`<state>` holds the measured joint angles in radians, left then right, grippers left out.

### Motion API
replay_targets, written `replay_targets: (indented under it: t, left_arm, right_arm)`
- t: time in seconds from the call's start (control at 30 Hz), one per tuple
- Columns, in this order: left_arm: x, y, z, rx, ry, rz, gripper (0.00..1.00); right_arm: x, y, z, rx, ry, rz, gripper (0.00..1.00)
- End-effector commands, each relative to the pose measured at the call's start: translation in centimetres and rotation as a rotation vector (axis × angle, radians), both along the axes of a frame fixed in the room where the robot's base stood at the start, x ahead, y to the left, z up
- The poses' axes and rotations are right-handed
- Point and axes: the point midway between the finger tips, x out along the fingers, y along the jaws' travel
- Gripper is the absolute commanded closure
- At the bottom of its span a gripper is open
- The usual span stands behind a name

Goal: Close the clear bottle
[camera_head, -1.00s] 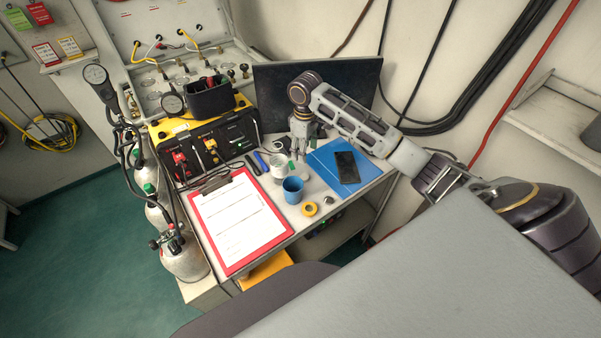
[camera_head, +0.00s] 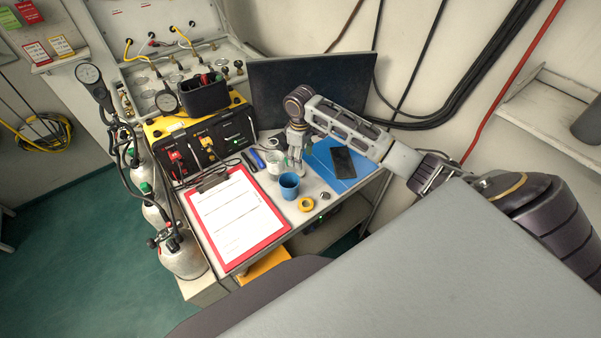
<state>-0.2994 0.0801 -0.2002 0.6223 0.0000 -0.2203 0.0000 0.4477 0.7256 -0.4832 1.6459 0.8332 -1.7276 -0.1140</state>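A small clear, whitish container (camera_head: 275,161), which may be the clear bottle, stands on the table just behind the blue cup (camera_head: 289,187). Its top is too small to make out. My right gripper (camera_head: 294,168) comes down from above, beside the container's right side. Its fingers point down near the table, and whether they touch the container or hold anything is too small to tell. A small dark silver round piece (camera_head: 324,195), possibly a cap, lies right of the yellow tape roll (camera_head: 306,204). My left gripper is not in view.
A red clipboard (camera_head: 281,228) with paper lies at the table's front left. A blue folder with a black phone (camera_head: 349,162) lies right of my gripper. A yellow-black panel case (camera_head: 213,148) and a dark screen (camera_head: 320,85) stand behind. Gas cylinders (camera_head: 183,254) stand at left.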

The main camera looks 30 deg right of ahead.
Motion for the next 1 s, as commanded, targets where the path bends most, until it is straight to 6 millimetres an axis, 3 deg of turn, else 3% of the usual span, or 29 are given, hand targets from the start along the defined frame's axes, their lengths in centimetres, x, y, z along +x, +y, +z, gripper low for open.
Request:
replay_targets:
  t: [0.2, 0.77, 1.0]
  left_arm:
    - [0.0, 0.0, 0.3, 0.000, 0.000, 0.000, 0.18]
    - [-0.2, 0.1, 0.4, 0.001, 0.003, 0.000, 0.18]
    - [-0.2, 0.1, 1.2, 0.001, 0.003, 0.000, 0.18]
  right_arm:
    - [0.0, 0.0, -2.4, 0.000, 0.001, 0.000, 0.43]
    - [0.0, 0.0, -3.3, 0.000, 0.000, 0.000, 0.43]
    - [-0.1, -0.1, -5.4, -0.002, 0.003, -0.001, 0.43]
